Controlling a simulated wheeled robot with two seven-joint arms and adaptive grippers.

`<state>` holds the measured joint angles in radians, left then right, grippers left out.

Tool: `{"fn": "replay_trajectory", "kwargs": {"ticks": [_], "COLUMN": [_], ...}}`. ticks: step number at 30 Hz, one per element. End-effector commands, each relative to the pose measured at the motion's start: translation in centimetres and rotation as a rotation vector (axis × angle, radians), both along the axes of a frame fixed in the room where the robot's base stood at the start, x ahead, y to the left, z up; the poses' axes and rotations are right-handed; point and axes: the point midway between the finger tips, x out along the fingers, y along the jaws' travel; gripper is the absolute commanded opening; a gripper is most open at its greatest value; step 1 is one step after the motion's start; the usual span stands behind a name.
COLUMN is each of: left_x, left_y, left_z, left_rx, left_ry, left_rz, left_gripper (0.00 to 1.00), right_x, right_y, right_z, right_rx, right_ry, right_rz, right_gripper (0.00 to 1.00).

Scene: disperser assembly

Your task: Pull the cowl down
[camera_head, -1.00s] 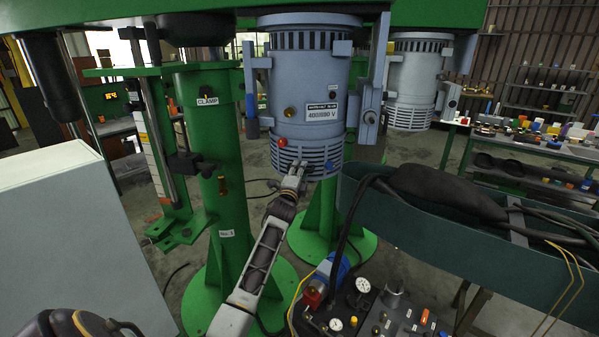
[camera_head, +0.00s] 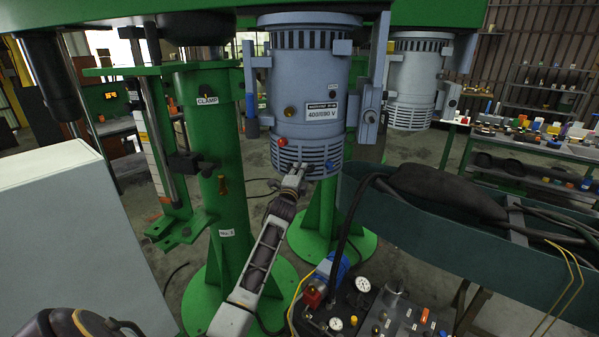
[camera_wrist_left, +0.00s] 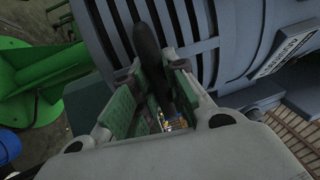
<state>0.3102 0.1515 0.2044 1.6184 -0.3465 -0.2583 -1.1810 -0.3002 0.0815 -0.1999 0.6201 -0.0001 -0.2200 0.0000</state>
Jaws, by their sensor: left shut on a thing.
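The cowl (camera_head: 306,157) is the slotted grey-blue lower end of the hanging motor (camera_head: 308,95), fitted against the motor body. A red knob (camera_head: 282,142) shows near its upper edge. My left gripper (camera_head: 292,178) is at the cowl's lower front. In the left wrist view its green-padded fingers (camera_wrist_left: 150,105) are around a dark rounded bar (camera_wrist_left: 148,45) beside the cowl's slots (camera_wrist_left: 190,25). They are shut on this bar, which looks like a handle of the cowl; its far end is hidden. My right gripper is out of view.
A green column (camera_head: 220,150) marked CLAMP stands left of the motor. A blue-green trough (camera_head: 420,225) with a dark hose lies to the right. A control panel (camera_head: 385,320) with gauges is below. A second motor (camera_head: 415,85) hangs behind.

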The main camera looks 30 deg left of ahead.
Motion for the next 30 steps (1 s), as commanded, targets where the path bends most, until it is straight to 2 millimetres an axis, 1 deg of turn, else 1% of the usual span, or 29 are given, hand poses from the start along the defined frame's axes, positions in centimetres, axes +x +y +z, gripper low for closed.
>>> {"fn": "replay_trajectory", "kwargs": {"ticks": [5, 16, 20, 27, 30], "left_x": [0.0, 0.0, 0.0, 0.0, 0.0], "left_y": [0.0, 0.0, 0.0, 0.0, 0.0], "left_z": [-1.0, -4.2, -5.3, -7.2, -7.9], "left_rx": [-0.001, -0.001, -0.002, -0.001, -0.001], "left_ry": [0.002, 0.003, 0.002, 0.003, 0.003], "left_rz": [0.0, 0.001, 0.001, 0.001, 0.001], "left_gripper": [0.0, 0.0, 0.0, 0.0, 0.0], "right_x": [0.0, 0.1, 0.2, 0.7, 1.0], "right_y": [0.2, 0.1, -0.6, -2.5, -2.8], "right_z": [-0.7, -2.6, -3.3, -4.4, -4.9], "right_rx": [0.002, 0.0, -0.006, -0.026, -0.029], "right_ry": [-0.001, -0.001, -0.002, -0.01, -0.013], "right_rz": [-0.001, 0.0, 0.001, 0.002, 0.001], "right_gripper": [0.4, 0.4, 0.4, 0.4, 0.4]}}
